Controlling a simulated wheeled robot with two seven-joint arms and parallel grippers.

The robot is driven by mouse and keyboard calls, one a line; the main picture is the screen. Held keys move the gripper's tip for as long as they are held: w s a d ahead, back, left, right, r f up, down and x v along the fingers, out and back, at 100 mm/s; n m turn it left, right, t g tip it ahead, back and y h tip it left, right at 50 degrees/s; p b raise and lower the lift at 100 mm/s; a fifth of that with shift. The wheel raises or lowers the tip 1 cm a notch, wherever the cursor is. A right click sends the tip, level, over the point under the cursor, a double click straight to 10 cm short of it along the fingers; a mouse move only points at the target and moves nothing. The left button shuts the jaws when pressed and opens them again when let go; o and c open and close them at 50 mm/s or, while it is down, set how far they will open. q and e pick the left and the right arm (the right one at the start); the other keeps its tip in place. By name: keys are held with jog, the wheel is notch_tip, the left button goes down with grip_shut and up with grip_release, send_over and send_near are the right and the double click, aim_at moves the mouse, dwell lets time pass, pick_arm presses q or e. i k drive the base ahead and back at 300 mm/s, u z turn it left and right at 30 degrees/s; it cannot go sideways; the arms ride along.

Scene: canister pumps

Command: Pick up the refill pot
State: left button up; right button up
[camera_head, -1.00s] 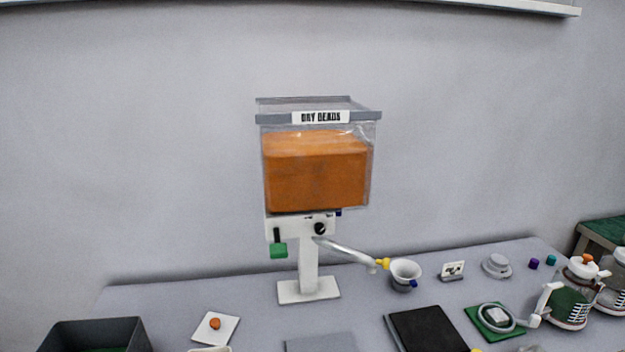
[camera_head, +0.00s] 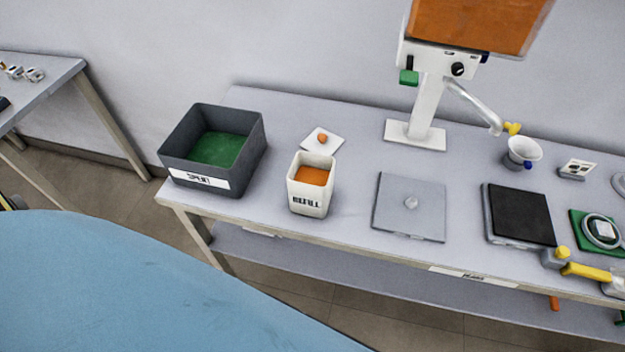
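The refill pot (camera_head: 310,187) is a white, square-sided pot with "REFILL" lettering on its front and orange contents showing at its open top. It stands upright on the grey table (camera_head: 345,225) near the front edge, in the head camera view. Neither of my grippers shows in this view, so their state is hidden.
A dark grey bin (camera_head: 213,150) with a green bottom stands left of the pot. A white card (camera_head: 333,143) with an orange item lies behind it. A grey plate with a knob (camera_head: 408,207) lies to the right. The bead dispenser (camera_head: 430,100) stands behind. A blue surface (camera_head: 150,290) fills the lower left foreground.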

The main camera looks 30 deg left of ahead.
aim_at(310, 177)
jog(key=z, duration=1.65)
jog(key=i, duration=0.6)
jog(key=u, duration=2.75)
